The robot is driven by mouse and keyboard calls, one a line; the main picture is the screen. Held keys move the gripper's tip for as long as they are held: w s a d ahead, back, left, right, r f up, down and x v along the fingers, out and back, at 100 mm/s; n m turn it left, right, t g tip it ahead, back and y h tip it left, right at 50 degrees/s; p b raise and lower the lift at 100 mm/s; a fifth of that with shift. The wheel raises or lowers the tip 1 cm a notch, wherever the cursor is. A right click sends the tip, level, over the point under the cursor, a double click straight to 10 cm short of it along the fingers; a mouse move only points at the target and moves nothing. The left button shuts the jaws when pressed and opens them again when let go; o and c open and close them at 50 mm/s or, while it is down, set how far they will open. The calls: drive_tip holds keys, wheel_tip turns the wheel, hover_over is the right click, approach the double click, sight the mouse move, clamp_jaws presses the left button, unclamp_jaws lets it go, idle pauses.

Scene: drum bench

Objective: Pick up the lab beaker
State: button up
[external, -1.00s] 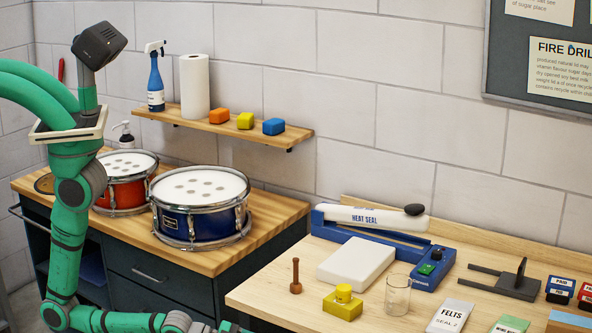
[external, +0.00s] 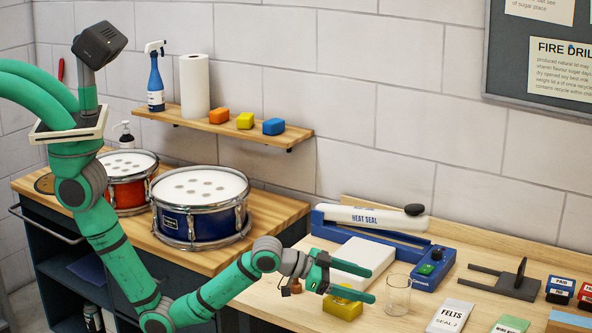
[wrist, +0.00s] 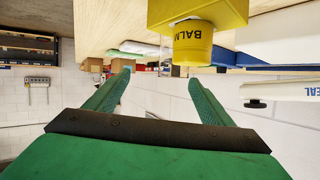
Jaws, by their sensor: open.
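The lab beaker (external: 397,296) is a clear glass cup standing upright on the light wooden bench in the external view, just right of the yellow block. My gripper (external: 369,284) is open, with its two green fingers pointing right toward the beaker. The fingertips are close to the beaker's left side in the picture; nothing is seen between them. In the wrist view my gripper (wrist: 157,80) shows both fingers spread apart. I cannot make out the beaker in the wrist view.
A white slab (external: 352,262) and the blue heat sealer (external: 432,268) lie behind. A felts packet (external: 450,315) lies right of the beaker.

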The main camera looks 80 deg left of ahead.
sight(399, 284)
drive_tip(key=shift+n, duration=0.5)
drive_tip(key=w, duration=0.3)
drive_tip(key=w+f, duration=0.1)
drive_tip(key=w, duration=0.2)
drive_tip(key=w+a+f, duration=0.1)
drive_tip(key=w, duration=0.3)
drive_tip(key=shift+f, duration=0.1)
drive_tip(key=shift+w+f, duration=0.2)
drive_tip(key=shift+w, duration=0.25)
drive_tip(key=shift+c, duration=0.5)
drive_tip(key=c, duration=1.1)
